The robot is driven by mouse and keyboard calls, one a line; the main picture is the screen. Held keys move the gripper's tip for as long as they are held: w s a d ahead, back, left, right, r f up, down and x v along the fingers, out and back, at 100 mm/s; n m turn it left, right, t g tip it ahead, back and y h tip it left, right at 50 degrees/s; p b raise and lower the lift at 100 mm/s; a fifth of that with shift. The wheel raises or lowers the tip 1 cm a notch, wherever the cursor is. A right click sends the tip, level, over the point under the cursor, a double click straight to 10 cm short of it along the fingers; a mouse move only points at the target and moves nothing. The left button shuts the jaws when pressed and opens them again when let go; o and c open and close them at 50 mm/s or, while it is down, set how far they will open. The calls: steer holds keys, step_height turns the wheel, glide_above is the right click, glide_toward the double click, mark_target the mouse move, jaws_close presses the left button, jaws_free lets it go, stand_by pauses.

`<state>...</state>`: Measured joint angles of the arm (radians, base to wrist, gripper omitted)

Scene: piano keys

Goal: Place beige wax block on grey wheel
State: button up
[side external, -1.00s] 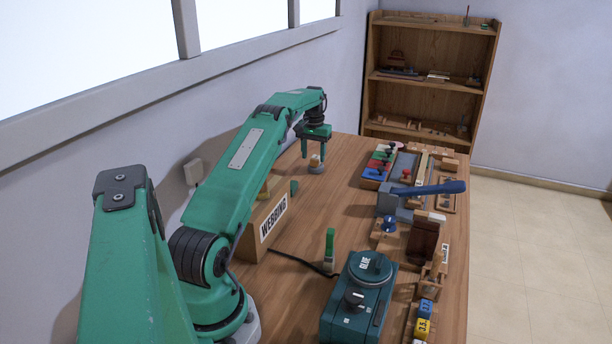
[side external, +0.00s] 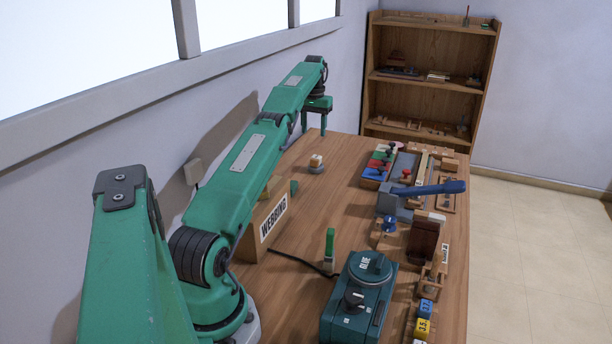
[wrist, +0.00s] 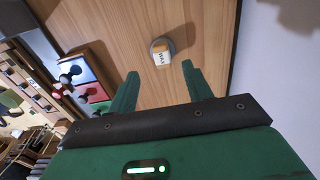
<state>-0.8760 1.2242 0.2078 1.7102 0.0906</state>
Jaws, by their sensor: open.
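The beige wax block (side external: 316,158) sits on top of the round grey wheel (side external: 316,169) near the far left part of the bench. My gripper (side external: 316,131) is open and empty, raised above and beyond the block. In the wrist view my gripper's fingers (wrist: 161,76) are apart, with the block seen between and past them, not touching it.
A wooden box marked WEBBING (side external: 273,219) stands left of centre. A teal glue machine (side external: 358,305), a blue-handled tool (side external: 430,189) and colored trays (side external: 379,168) line the right side. The bench around the wheel is clear.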

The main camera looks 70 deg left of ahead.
steer(key=shift+r, duration=0.2)
stand_by(0.6)
steer(key=w+d+r+m+t, duration=0.1)
steer(key=w+d+r, duration=0.2)
steer(key=d+r, duration=0.25)
steer(key=w+d+r+m, duration=0.1)
steer(key=w+d+r, duration=0.2)
steer(key=d+r, duration=0.25)
steer(key=s+d+r+m+t+y, duration=0.1)
steer(key=d+r, duration=0.3)
steer(key=d, duration=0.4)
steer(key=s+d+r+m, duration=0.1)
steer(key=d+r, duration=0.2)
steer(key=d, duration=0.6)
steer(key=s+d+m+t, duration=0.2)
steer(key=s+d, duration=0.8)
steer(key=d, duration=0.4)
steer(key=s+d+f+m, duration=0.1)
steer(key=s+d+f, duration=0.3)
steer(key=s, duration=0.3)
steer(key=s+d+f+m+t+h, duration=0.1)
steer(key=s+d+f+m, duration=0.1)
steer(key=s+d+f, duration=0.2)
steer(key=s+d, duration=0.1)
steer(key=s, duration=0.2)
steer(key=shift+f+t, duration=0.3)
steer(key=shift+f, duration=0.1)
